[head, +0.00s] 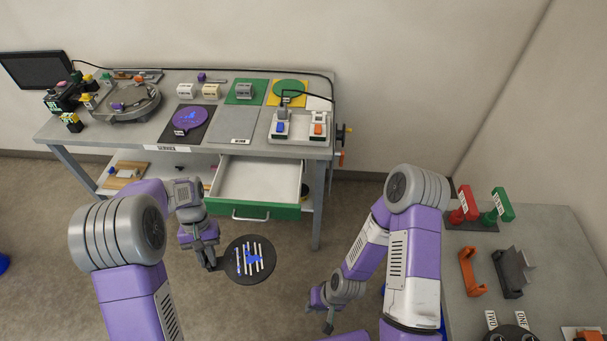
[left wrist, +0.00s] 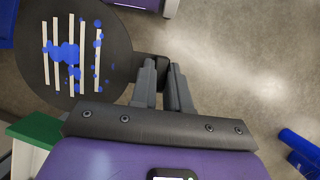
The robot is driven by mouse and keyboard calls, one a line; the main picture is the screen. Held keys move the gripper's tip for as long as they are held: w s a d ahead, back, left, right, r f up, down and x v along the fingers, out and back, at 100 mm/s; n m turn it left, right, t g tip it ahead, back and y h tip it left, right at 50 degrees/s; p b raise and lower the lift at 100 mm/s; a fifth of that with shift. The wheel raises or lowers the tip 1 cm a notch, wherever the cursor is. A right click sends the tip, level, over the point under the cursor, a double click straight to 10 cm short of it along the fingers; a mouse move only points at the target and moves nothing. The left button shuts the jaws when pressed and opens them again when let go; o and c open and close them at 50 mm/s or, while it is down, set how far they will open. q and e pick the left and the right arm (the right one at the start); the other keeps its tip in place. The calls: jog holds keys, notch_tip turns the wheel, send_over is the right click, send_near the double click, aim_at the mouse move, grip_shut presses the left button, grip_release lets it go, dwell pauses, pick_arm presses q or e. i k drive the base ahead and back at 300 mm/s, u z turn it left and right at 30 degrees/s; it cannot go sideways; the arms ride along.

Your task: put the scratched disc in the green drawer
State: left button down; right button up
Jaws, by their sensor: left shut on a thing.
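A dark round disc (head: 249,260) with several white stripes and blue blotches shows in the head view. It also fills the upper left of the left wrist view (left wrist: 115,45). My left gripper (head: 214,262) is shut on the disc's edge tab and holds the disc in the air in front of the drawer. The green drawer (head: 265,212) is pulled out below the bench top; its pale inside looks empty. Its green front shows at the lower left of the left wrist view (left wrist: 38,130). My right gripper (head: 328,306) hangs low, apart from the disc; its jaws are too small to judge.
The bench (head: 340,100) carries a purple disc (head: 188,117) on a black mat, a green disc (head: 290,87) on a yellow mat, and a switch box (head: 300,127). A side table (head: 555,235) with red, green and orange parts stands at right. Floor is free between.

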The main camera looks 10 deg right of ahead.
aim_at(263, 176)
jog(key=z, duration=0.5)
jog(key=i, duration=1)
